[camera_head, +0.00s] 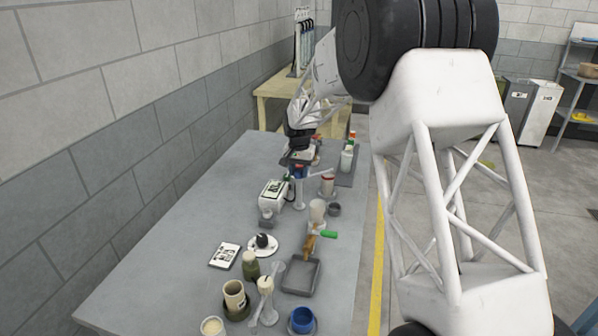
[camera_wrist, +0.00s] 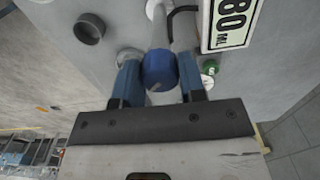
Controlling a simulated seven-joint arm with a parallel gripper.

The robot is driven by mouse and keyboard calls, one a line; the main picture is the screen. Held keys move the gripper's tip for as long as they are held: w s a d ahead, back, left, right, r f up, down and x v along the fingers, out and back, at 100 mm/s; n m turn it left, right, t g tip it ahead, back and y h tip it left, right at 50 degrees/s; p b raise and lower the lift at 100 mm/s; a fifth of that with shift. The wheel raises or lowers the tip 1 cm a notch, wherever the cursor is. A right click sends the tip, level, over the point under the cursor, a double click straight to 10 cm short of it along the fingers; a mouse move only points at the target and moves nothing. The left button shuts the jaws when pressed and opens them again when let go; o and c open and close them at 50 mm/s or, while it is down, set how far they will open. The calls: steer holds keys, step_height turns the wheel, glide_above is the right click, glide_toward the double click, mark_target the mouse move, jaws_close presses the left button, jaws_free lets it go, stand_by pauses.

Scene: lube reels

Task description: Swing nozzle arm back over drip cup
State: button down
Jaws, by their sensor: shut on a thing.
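My gripper (camera_head: 299,166) is over the middle of the bench, its fingers closed on a blue knob (camera_wrist: 159,70). The knob sits between the two blue fingers in the wrist view, at the near end of a pale bar that looks like the nozzle arm (camera_wrist: 160,33). In the head view, a pale arm (camera_head: 320,175) reaches right from a white post (camera_head: 299,194) under my gripper. A small grey open cup (camera_wrist: 89,28), likely the drip cup, stands apart at upper left in the wrist view; a similar cup (camera_head: 334,209) shows in the head view. The nozzle tip is not clear.
A white box (camera_head: 273,193) with a green-edged label (camera_wrist: 232,20) stands close beside the post. A capped jar (camera_head: 327,185) and a pale bottle (camera_head: 317,210) stand to the right. A dark tray (camera_head: 301,276), blue cup (camera_head: 302,320) and several vessels fill the front. The bench's left side is clear.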

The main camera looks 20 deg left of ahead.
steer(key=m, duration=0.4)
steer(key=shift+m, duration=1.9)
steer(key=c, duration=0.7)
jaws_free()
steer(key=shift+r, duration=0.15)
steer(key=shift+r, duration=3.8)
steer(key=shift+d, duration=0.1)
